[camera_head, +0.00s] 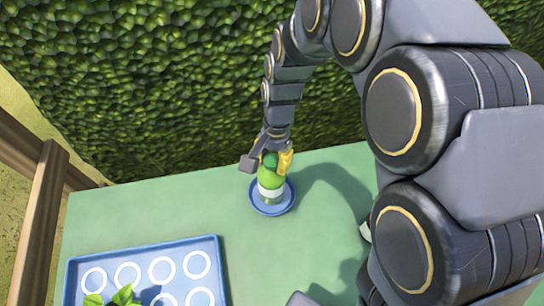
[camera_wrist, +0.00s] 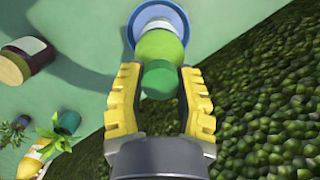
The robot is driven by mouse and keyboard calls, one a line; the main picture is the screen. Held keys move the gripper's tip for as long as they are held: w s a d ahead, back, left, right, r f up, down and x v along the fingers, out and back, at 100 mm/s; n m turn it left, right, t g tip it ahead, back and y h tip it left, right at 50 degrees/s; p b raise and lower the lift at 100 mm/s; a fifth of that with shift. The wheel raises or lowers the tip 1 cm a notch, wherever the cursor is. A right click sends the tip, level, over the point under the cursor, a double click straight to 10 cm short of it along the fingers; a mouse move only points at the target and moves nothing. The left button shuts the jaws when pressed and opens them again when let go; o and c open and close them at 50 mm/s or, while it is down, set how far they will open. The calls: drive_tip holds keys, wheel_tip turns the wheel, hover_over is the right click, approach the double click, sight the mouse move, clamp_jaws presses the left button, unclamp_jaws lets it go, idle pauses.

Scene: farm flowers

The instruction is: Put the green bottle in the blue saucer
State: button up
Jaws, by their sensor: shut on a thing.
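The green bottle (camera_head: 270,181) has a darker green cap and a pale label band. It stands about upright over the blue saucer (camera_head: 287,205) near the back of the table. My gripper (camera_head: 273,160) is shut on the bottle's upper part from above. In the wrist view the yellow fingers of my gripper (camera_wrist: 160,90) lie on both sides of the cap. The bottle's base is partly hidden.
A blue tray (camera_head: 217,262) with white rings and a leafy plant (camera_head: 122,296) is at the front left. The wrist view shows a dark jar (camera_wrist: 24,60), a yellow bottle (camera_wrist: 33,158) and plants at left. A hedge (camera_head: 150,80) stands behind the green table (camera_head: 160,210).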

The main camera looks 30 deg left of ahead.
drive_tip(key=o, duration=1)
drive_tip(key=shift+f, duration=0.1)
drive_tip(key=r, duration=0.4)
drive_tip(key=w+r, duration=0.1)
drive_tip(key=r, duration=0.7)
drive_tip(key=shift+w+r, duration=0.1)
drive_tip(key=shift+w, duration=0.3)
